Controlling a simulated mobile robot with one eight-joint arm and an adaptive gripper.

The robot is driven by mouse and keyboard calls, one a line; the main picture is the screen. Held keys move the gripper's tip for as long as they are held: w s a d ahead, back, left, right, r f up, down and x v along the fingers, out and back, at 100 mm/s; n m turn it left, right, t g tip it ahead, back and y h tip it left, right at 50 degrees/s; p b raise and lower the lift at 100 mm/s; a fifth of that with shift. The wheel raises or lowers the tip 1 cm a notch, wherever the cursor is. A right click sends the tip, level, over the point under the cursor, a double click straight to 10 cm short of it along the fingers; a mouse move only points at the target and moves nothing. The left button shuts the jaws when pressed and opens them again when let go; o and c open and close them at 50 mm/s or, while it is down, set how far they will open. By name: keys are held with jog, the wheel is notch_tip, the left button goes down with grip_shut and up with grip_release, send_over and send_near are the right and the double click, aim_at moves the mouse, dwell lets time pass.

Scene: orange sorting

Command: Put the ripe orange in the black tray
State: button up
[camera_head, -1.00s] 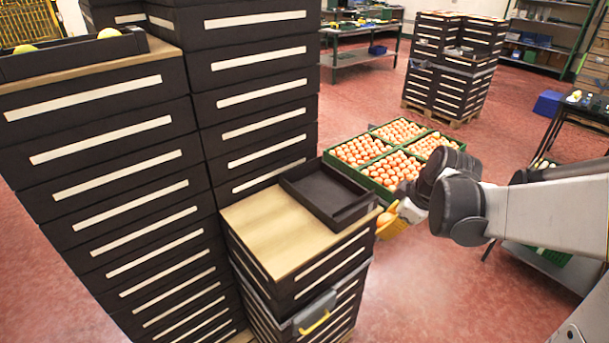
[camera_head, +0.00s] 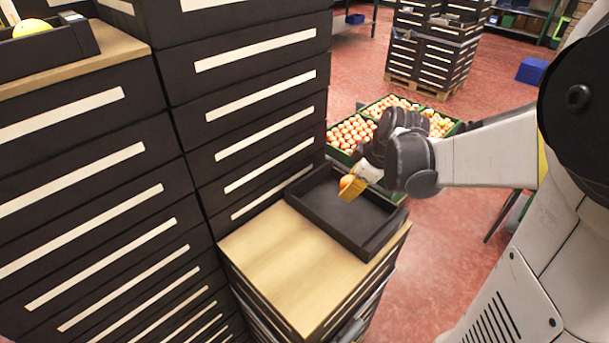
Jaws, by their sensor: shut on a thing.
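The black tray (camera_head: 372,243) sits on the wooden top of a low drawer stack. The orange appears to be above the tray floor; the exact height is hard to tell. The fingers hide part of the orange. The tray looks empty otherwise.
Green crates (camera_head: 352,136) full of oranges stand behind the tray. A tall dark drawer stack (camera_head: 255,110) rises at left of the tray. Another black tray (camera_head: 60,50) with a yellow fruit (camera_head: 32,27) is at upper left. The wooden top (camera_head: 290,262) has bare room.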

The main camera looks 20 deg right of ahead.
jog(key=b, duration=0.3)
send_over(317, 201)
jog(key=s, duration=0.1)
jog(key=f, duration=0.5)
jog(key=shift+s+f, duration=0.2)
jog(key=shift+f, duration=0.1)
notch_tip(317, 201, down, 4)
jog(key=shift+f+b, duration=0.1)
jog(key=shift+b, duration=0.7)
jog(key=shift+r, duration=0.2)
jog(key=o, duration=0.8)
jog(key=shift+f, duration=0.2)
jog(key=shift+c, duration=0.2)
jog(key=shift+o, duration=0.6)
jog(key=shift+r, duration=0.1)
